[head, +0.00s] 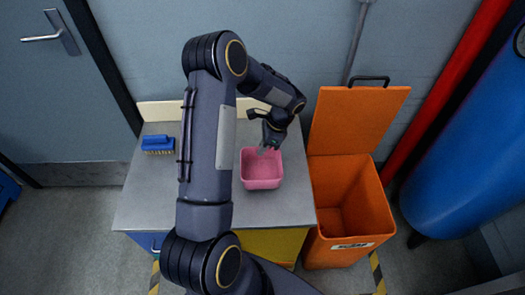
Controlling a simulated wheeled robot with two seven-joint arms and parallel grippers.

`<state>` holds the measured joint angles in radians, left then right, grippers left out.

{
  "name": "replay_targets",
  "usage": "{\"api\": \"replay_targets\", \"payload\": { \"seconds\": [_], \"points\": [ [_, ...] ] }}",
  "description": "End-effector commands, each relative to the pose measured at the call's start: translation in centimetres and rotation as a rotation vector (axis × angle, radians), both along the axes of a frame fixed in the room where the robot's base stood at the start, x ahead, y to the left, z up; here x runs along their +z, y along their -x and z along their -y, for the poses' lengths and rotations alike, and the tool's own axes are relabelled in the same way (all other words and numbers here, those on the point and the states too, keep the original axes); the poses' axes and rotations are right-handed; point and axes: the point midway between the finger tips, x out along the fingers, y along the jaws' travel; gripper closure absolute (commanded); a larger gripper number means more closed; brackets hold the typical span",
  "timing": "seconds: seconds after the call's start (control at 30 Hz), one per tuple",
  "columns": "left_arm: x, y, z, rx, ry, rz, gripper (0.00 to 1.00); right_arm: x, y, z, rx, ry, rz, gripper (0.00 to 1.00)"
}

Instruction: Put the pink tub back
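The pink tub (261,181) stands upright on the grey worktop, near its right side, with its open top facing up.
A blue brush (158,144) lies at the back left of the worktop (145,195). To the right stands an orange bin (322,215) with its lid (355,120) raised. A blue tank (465,150) and a red pipe (440,90) are farther right. The worktop's left part is mostly clear.

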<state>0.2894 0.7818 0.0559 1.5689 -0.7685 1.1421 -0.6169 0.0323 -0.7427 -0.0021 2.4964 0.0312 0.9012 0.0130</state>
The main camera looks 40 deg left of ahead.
Motion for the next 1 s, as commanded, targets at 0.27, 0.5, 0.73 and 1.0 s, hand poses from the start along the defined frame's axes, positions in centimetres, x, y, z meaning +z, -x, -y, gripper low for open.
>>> {"api": "replay_targets", "payload": {
  "seconds": [0.27, 0.5, 0.73, 1.0],
  "points": [
    [-2.2, 0.0, 0.1, -0.002, 0.001, 0.0, 1.0, 0.1, 0.0, 0.0, 0.0, 0.0, 0.0, 0.7],
    [-2.7, 0.0, 0.1, -0.002, 0.001, 0.0, 1.0, -0.3, 0.0, 0.0, 0.0, 0.0, 0.0, 0.7],
    [-2.5, 0.1, 0.1, -0.002, 0.001, 0.0, 0.75, -0.1, 0.0, 0.0, 0.0, 0.0, 0.0, 0.7],
    [-2.0, 0.0, 0.1, -0.002, 0.001, 0.0, 0.75, 0.3, 0.0, 0.0, 0.0, 0.0, 0.0, 0.7]
  ]
}}
